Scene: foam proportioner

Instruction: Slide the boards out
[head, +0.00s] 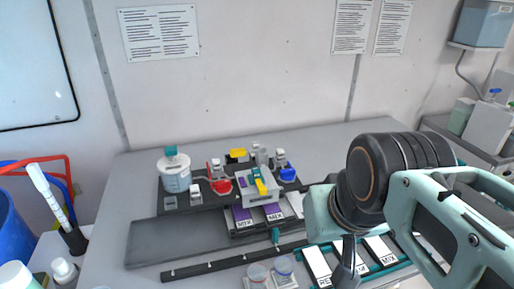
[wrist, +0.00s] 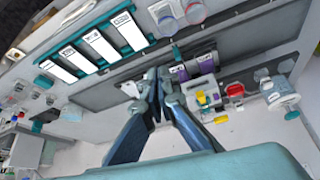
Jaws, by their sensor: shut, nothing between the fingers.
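Two boards with purple labels marked MIX, a left one (head: 243,217) and a right one (head: 273,212), lie side by side at the front of the dark unit in the middle of the bench. In the wrist view a purple label (wrist: 179,73) shows just right of my gripper (wrist: 158,76). My gripper is shut and empty, its fingers together, and appears apart from the boards. In the head view my arm hides much of the bench's right side. How far the boards sit inside the unit cannot be told.
A teal rack of white cards (wrist: 100,45) lies at the front right of the bench. A yellow-topped block (head: 258,183) stands behind the boards. A white jar (head: 174,173) stands at the left. Two small round cups (head: 284,267) are in front. The dark slab (head: 175,240) at left is clear.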

